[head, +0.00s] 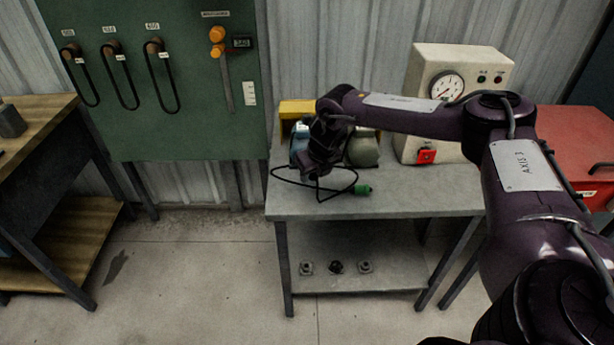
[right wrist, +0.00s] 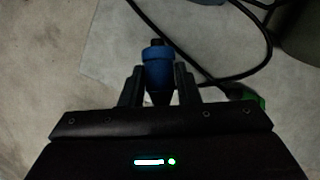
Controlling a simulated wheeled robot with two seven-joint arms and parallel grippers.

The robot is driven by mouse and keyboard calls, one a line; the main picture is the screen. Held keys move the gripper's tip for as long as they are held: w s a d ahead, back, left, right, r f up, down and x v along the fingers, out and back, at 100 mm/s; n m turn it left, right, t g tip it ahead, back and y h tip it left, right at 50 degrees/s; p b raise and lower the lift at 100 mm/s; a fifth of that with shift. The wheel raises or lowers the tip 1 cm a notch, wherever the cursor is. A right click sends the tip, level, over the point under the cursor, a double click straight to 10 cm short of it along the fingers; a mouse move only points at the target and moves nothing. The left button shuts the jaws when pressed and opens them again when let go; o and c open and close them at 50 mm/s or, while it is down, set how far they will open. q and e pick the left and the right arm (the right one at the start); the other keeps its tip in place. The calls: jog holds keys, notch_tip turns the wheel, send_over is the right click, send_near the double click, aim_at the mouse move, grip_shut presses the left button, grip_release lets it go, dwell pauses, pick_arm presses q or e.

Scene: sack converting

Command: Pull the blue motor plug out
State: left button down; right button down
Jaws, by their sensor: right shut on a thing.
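The blue plug (right wrist: 158,62) is between the two dark fingers of my right gripper (right wrist: 158,75) in the right wrist view. The fingers are shut on its sides, and a short dark end shows beyond its blue body. In the head view my right gripper (head: 318,172) is low over the grey bench, in front of a blue motor (head: 299,142). The plug is hidden there by the gripper. I cannot tell whether the plug sits in a socket. My left gripper is not in view.
A black cable (head: 335,192) loops on the grey bench (head: 420,195), with a green plug (head: 362,189) at its end. A grey-green motor (head: 363,150) and a cream gauge box (head: 428,85) stand behind. The bench front right is clear.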

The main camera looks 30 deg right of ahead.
aim_at(317, 178)
jog(key=shift+f+b, duration=2.6)
jog(key=shift+f, duration=0.35)
jog(key=c, duration=1)
grip_release()
jog(key=shift+s+r, duration=0.1)
jog(key=v, duration=0.7)
jog(key=shift+s+r, duration=0.1)
jog(key=shift+r, duration=0.25)
